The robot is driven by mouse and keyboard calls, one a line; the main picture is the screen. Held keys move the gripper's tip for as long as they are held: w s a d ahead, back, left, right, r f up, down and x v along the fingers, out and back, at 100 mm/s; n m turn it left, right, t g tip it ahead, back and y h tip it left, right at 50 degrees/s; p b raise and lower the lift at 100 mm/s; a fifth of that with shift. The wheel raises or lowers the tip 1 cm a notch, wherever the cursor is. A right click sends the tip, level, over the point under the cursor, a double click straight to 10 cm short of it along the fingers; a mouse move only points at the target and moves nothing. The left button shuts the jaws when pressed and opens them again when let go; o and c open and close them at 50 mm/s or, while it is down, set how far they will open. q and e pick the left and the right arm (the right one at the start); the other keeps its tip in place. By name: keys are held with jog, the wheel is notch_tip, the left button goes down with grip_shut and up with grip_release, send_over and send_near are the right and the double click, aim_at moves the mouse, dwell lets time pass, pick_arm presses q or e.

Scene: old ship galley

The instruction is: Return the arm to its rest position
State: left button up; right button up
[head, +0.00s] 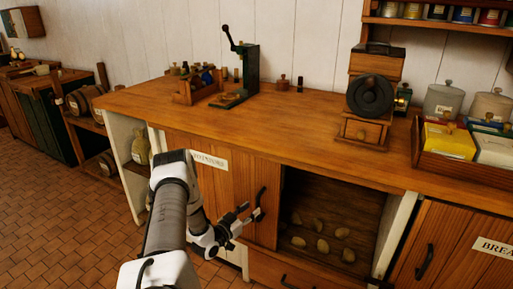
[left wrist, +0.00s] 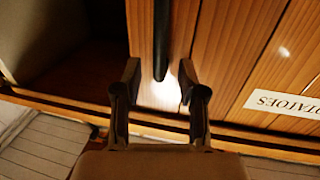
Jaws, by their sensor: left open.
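My left arm reaches in from the bottom of the head view, and its gripper (head: 251,213) is open at the front of the cupboard. A dark vertical handle (head: 261,195) on the wooden sliding door (head: 245,178) is right by the fingertips. In the left wrist view the same handle (left wrist: 161,35) ends between the two open fingers (left wrist: 159,80), with no clear grip on it. Whether a finger touches the handle cannot be told. My right gripper is not in view.
The open cupboard compartment (head: 330,205) right of the door holds several potatoes (head: 322,245). Tiled floor (head: 50,220) lies free at left.

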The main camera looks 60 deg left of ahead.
pick_arm(q)
jog(key=v, duration=0.2)
jog(key=shift+s+d, duration=0.2)
jog(key=shift+s, duration=0.05)
dwell(0.3)
